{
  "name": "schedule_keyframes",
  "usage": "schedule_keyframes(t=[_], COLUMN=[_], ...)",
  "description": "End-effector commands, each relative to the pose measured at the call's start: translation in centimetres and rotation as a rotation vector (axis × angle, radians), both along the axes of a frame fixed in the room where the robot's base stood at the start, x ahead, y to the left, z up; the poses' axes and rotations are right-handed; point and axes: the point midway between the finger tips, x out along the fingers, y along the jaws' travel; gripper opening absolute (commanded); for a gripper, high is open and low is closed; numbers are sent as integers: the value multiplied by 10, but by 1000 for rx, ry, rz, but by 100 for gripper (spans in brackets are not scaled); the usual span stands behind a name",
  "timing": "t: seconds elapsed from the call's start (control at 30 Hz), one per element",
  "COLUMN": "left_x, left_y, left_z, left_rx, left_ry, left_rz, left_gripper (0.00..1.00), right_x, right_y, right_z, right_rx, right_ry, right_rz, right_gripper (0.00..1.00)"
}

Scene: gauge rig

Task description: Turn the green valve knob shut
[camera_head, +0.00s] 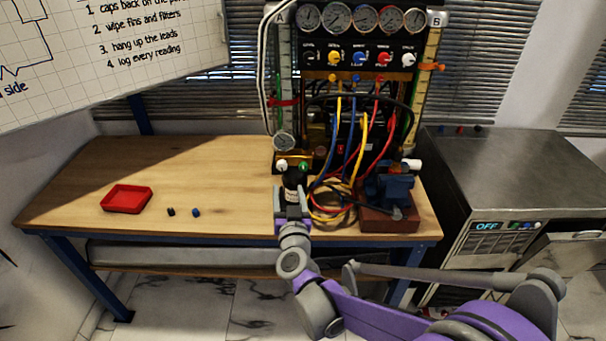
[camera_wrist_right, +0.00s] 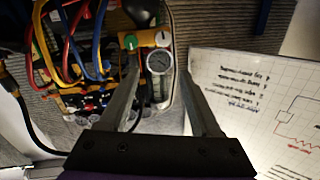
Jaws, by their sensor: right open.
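The green valve knob (camera_head: 303,167) sits low at the front of the gauge rig, right beside a white knob (camera_head: 282,165). In the right wrist view the green knob (camera_wrist_right: 131,41) shows beyond my left-hand finger, with the white knob (camera_wrist_right: 163,38) to its right. My right gripper (camera_head: 293,192) is open, in front of and a little below the two knobs in the head view. In the wrist view its fingers (camera_wrist_right: 160,72) are spread with a round gauge (camera_wrist_right: 159,61) showing between them. No contact with the green knob is visible. My left gripper is out of view.
Yellow, blue and red hoses (camera_head: 350,150) hang to the right of the knobs. A blue vise (camera_head: 388,185) stands at the bench's right end. A red tray (camera_head: 127,198) and two small caps (camera_head: 196,212) lie left.

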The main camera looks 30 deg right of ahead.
Motion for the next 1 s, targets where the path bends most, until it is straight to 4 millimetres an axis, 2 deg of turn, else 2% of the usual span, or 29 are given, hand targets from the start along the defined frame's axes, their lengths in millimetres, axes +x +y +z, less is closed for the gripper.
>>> schedule_keyframes(t=[0.03,0.1,0.27,0.37,0.73,1.0], left_x=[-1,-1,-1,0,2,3], left_y=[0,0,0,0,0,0], left_z=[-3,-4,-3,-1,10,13], left_rx=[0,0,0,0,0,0], left_ry=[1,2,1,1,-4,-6], left_rz=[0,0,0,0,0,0], left_gripper=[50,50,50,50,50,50], right_x=[2,1,4,14,72,91], right_y=[-13,-26,-40,-47,-82,-93], right_z=[-10,-17,-23,-22,-22,-22], right_rx=[3,4,4,4,5,4], right_ry=[-6,-7,-5,-5,-7,-6], right_rz=[-60,-124,-181,-183,-179,-178], right_gripper=[64,64,64,64,64,64])
